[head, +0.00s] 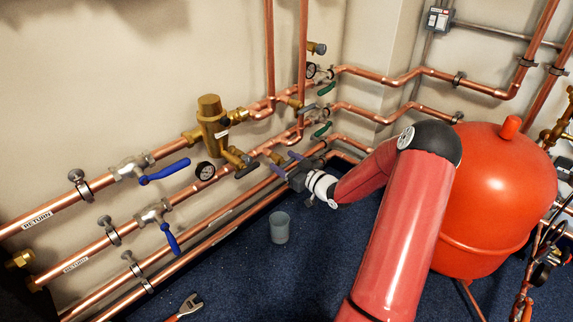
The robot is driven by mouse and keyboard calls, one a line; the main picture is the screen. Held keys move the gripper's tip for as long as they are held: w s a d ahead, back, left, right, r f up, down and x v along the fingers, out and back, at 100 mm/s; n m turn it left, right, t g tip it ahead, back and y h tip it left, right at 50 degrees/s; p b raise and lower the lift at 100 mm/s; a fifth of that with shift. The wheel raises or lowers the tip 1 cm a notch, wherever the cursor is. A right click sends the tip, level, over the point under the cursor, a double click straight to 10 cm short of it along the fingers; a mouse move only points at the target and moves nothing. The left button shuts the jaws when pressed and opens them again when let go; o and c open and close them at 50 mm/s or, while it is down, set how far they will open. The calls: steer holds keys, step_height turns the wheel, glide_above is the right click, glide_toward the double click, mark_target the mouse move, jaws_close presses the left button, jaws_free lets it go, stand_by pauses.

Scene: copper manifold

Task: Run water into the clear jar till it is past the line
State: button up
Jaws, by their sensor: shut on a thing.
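The clear jar (279,228) stands upright on the dark blue carpet, below the lower copper pipes. It looks grey and see-through; its line and any water level are too small to make out. My gripper (284,170) is up and slightly right of the jar, against the pipes. It is shut on a small purple-blue lever (278,168), though the fingertips are small and partly hidden. A second purplish lever (295,156) shows just above. I cannot make out a stream of water or the outlet.
Copper pipes with blue-levered valves (165,172) and a brass mixing valve (212,125) line the left wall. A red tank (495,190) stands at right. A wrench (188,306) lies at the front. Carpet around the jar is clear.

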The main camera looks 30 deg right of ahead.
steer(key=shift+a+f+n+b, duration=0.1)
steer(key=shift+f+n+b, duration=0.1)
steer(key=shift+n+b, duration=0.6)
steer(key=shift+r, duration=0.15)
steer(key=o, duration=1)
steer(key=shift+s, duration=0.1)
steer(key=v, duration=0.7)
steer(key=shift+s+d+r+p, duration=0.1)
steer(key=shift+s+d+p, duration=0.1)
steer(key=shift+s+p, duration=0.2)
steer(key=shift+w, duration=0.1)
